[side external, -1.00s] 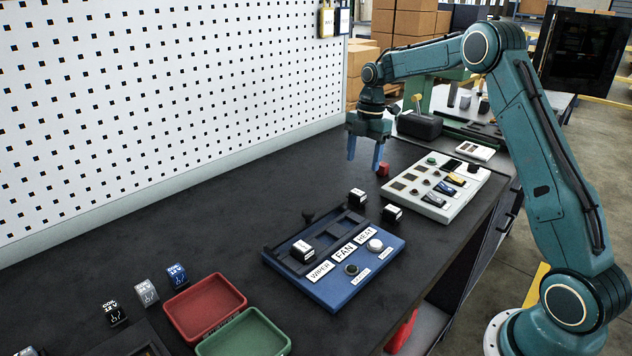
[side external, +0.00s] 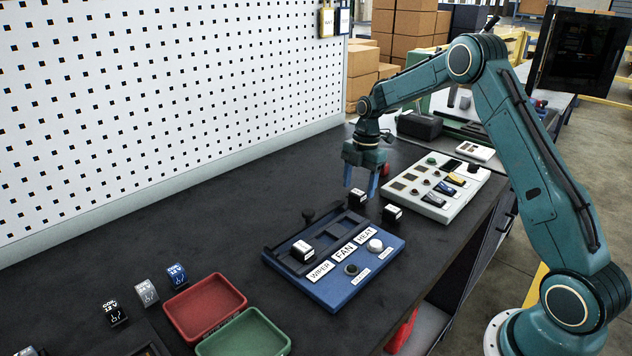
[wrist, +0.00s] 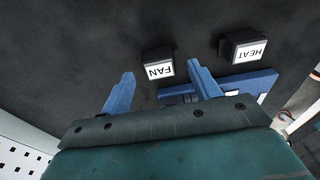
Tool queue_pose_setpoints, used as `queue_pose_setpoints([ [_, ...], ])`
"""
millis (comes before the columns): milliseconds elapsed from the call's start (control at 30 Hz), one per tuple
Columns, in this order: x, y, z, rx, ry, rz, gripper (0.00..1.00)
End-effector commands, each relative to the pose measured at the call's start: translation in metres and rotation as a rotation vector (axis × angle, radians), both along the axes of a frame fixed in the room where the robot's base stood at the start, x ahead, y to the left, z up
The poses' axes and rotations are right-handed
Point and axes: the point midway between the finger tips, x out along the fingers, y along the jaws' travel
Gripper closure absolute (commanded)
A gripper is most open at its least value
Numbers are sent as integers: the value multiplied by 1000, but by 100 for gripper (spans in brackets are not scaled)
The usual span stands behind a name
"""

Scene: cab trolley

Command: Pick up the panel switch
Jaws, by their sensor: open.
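Loose black panel switches with white label faces stand on the dark bench beside the blue panel (side external: 352,287). The one marked FAN (wrist: 160,66) also shows in the side view (side external: 358,198). The one marked HEAT (wrist: 244,46) stands to its right in the wrist view, and in the side view it is nearer the camera (side external: 392,213). A third switch (side external: 302,250) sits in the panel above the WIPER label. My gripper (side external: 360,186) is open and empty, pointing down above the FAN switch. In the wrist view the FAN switch appears between my blue fingertips (wrist: 160,80).
A pale control panel (side external: 472,180) with knobs and switches stands behind at right. A red tray (side external: 205,305), a green tray (side external: 245,336) and several small boxed relays (side external: 146,292) are at front left. A white pegboard (side external: 170,100) borders the bench. The bench's middle left is clear.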

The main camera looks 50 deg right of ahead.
Motion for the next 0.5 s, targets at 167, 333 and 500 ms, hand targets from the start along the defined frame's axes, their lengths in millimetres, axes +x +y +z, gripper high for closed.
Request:
queue_pose_setpoints([
  [167,0,2,-16,0,0,0,38],
  [333,0,2,-18,-1,-1,0,38],
  [500,0,2,-18,-1,-1,0,38],
])
